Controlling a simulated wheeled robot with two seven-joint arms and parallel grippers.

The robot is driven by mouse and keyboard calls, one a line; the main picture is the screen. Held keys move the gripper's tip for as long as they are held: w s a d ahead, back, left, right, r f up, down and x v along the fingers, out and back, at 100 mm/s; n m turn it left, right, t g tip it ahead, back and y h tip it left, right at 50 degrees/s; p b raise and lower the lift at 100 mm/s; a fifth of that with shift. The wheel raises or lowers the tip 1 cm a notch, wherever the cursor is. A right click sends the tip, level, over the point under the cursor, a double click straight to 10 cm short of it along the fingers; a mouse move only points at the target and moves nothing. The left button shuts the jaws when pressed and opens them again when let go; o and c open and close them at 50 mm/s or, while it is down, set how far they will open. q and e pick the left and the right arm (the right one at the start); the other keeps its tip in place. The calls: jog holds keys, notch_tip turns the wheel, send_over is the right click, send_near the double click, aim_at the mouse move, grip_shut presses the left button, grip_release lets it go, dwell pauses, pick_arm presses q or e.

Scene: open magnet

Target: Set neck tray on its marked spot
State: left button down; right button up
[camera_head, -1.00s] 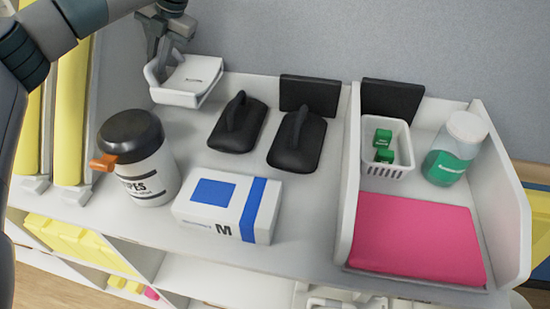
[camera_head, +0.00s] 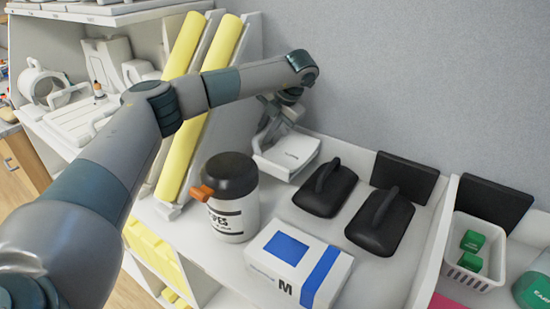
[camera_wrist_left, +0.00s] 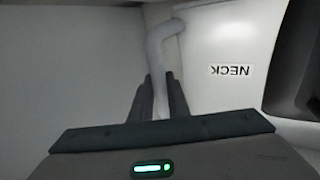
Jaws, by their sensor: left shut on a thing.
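The neck tray (camera_head: 288,157) is a white, shallow piece with a small label on its flat plate and a raised bar at its left side. It is at the back left of the white shelf top, beside the grey wall. In the left wrist view its plate (camera_wrist_left: 225,45) carries the word NECK, upside down. My left gripper (camera_head: 268,124) is shut on the tray's raised white bar, which shows between the fingers (camera_wrist_left: 160,95) in the wrist view. I cannot tell whether the tray touches the shelf. The marked spot is not visible. My right gripper is not in view.
A wipes canister (camera_head: 232,200) stands in front of the tray, with a glove box (camera_head: 298,265) nearer. Two black padded pieces (camera_head: 325,190) (camera_head: 380,222) lie to the right. Yellow-edged upright panels (camera_head: 215,85) stand left. A white basket (camera_head: 474,276) is far right.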

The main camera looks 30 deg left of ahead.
pick_arm(q)
jog(key=shift+f+p, duration=0.3)
jog(key=shift+f, duration=0.85)
notch_tip(320, 180, down, 3)
jog(key=shift+r+p, duration=0.2)
jog(key=shift+p, duration=0.55)
jog(key=shift+f, duration=0.6)
